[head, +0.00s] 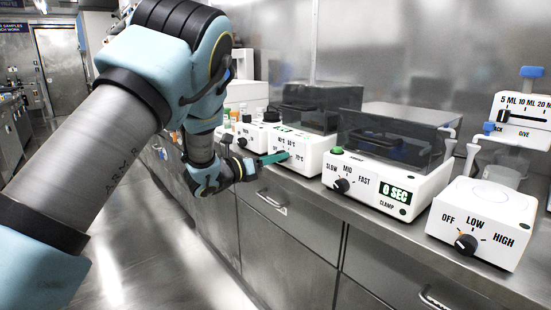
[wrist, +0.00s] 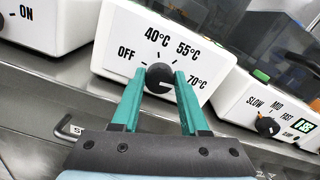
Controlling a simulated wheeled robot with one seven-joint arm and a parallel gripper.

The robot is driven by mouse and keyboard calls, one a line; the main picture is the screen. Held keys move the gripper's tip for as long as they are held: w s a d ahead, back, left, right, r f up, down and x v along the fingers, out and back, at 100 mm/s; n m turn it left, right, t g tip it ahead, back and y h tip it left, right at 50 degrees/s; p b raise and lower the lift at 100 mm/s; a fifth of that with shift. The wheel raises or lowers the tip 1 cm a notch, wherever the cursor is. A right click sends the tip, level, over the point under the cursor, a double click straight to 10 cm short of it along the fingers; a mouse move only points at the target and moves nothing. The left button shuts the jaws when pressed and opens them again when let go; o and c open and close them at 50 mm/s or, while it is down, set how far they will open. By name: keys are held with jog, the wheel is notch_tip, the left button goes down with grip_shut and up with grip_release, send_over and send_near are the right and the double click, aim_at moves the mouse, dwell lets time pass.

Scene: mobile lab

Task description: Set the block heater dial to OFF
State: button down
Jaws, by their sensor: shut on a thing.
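The block heater (head: 312,158) is a white box with a dark clear lid, on the counter. In the wrist view its front panel (wrist: 118,32) reads OFF, 40°C, 55°C and 70°C around a black dial (wrist: 157,73). The dial's white mark points right, roughly toward 70°C. My gripper (wrist: 159,78) has its two teal fingers on either side of the dial, shut on it. In the head view my gripper (head: 278,157) reaches the heater's front from the left; the dial is hidden there.
Right of the heater stands a white device (head: 385,180) marked SLOW, MID, FAST, with a 0 SEC display. Farther right is a box (head: 484,222) marked OFF, LOW, HIGH. In the wrist view a device (wrist: 44,30) marked ON stands close on the left. Drawers with handles (head: 271,202) lie below.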

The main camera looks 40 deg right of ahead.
dwell(0.3)
jog(key=shift+f+n, duration=0.2)
jog(key=shift+n, duration=8)
jog(key=shift+f+n, duration=0.15)
jog(key=shift+n, duration=8.05)
jog(key=shift+f, duration=0.1)
